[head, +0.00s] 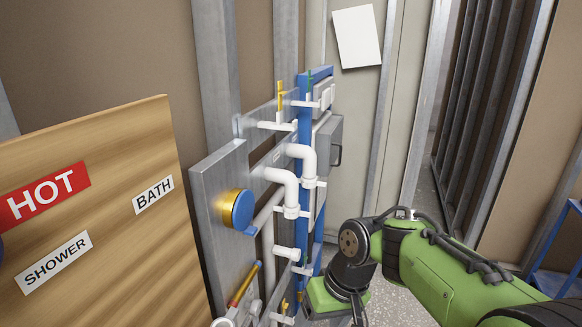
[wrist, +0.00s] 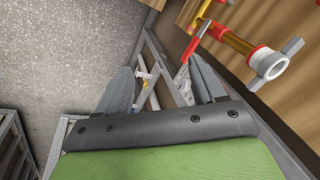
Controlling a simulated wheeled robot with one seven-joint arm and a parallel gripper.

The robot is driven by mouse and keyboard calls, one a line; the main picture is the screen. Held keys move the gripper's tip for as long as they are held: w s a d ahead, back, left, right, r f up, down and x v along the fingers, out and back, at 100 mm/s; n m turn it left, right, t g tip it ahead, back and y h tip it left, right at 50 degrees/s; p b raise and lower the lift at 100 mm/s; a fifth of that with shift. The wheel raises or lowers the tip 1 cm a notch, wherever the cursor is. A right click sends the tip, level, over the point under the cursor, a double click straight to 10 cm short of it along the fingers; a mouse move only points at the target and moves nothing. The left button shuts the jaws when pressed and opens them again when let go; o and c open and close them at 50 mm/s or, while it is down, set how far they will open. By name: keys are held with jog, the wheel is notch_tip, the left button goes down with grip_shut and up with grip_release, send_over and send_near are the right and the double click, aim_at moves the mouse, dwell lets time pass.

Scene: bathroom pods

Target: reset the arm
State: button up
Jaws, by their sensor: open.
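My green and black arm reaches in from the lower right of the head view, its wrist bent downward beside the pipe rack. My gripper (wrist: 160,90) shows in the wrist view as two grey fingers spread apart, with nothing between them that I can see held. In the head view the fingers are mostly cut off by the bottom edge. Behind the fingers in the wrist view are metal frame bars and a red-handled valve on a brass pipe (wrist: 238,42) with a white end.
A wooden panel (head: 95,205) with HOT, SHOWER and BATH labels stands at the left. Grey floor (wrist: 70,50) is open on the wrist view's left.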

jog(key=s+d+r+m+t+h+p, duration=0.1)
jog(key=s+d+r+t, duration=0.1)
jog(key=s+d, duration=0.3)
jog(key=s+d+r+m+t+h, duration=0.2)
jog(key=s+d, duration=0.3)
jog(key=s, duration=0.5)
jog(key=shift+s+r+m+t+p, duration=0.35)
jog(key=shift+r+t, duration=0.25)
jog(key=shift+r, duration=0.3)
jog(key=shift+w, duration=0.1)
jog(key=shift+c, duration=0.5)
